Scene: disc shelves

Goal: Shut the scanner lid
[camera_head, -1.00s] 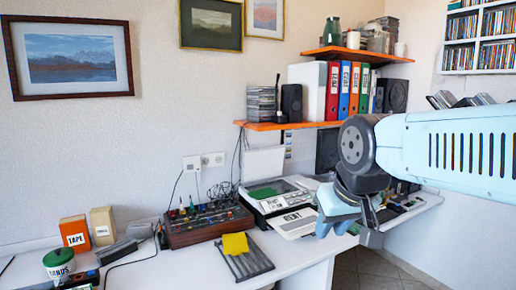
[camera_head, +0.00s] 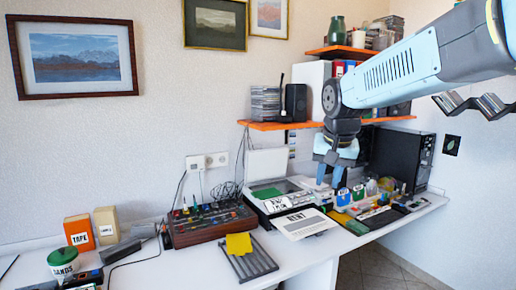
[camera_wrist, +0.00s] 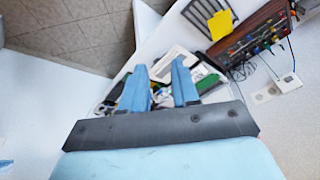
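The scanner (camera_head: 262,209) is a white and dark flatbed on the desk, with a green sheet on its glass. Its white lid (camera_head: 268,163) stands raised, nearly upright, at the back near the wall. My gripper (camera_head: 328,182) points down over the desk, to the right of the scanner and its lid, and looks apart from both. In the wrist view my gripper (camera_wrist: 159,67) shows two blue fingers spread apart with nothing held between them. The scanner is hard to make out in the wrist view, partly behind the fingers.
A sheet marked RENT (camera_head: 305,223) lies in front of the scanner. A mixer (camera_head: 208,224) stands to its left. An orange shelf (camera_head: 280,126) hangs above the lid. Small clutter and a black box (camera_head: 402,158) fill the desk to the right.

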